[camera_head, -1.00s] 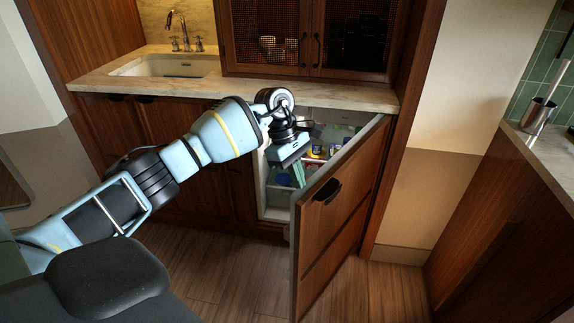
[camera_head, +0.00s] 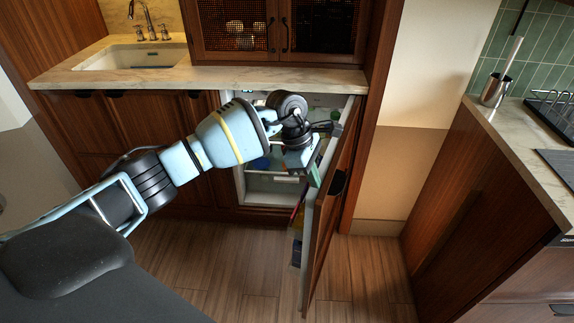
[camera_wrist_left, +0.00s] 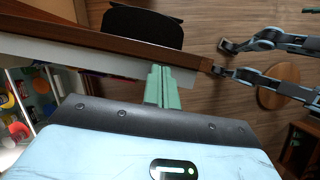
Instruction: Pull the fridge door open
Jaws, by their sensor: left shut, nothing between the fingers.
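The fridge door (camera_head: 335,200) is a wood-fronted panel with a pale inner side. It stands well open and shows almost edge-on in the head view. Its black handle (camera_head: 338,183) is on the outer face and also shows in the wrist view (camera_wrist_left: 145,27). My left gripper (camera_head: 315,178) is shut and empty, on the inner side of the door near its free edge. In the wrist view its green fingers (camera_wrist_left: 161,88) overlap the door's pale inner side; I cannot tell whether they touch it. My right gripper is not in view.
The white fridge interior (camera_head: 268,187) is partly hidden by my left arm. Door shelves hold colourful items (camera_wrist_left: 20,130). A marble counter (camera_head: 200,78) runs above. A second counter (camera_head: 520,135) with a metal holder (camera_head: 495,90) stands at right. Wooden floor (camera_head: 240,270) in front is clear.

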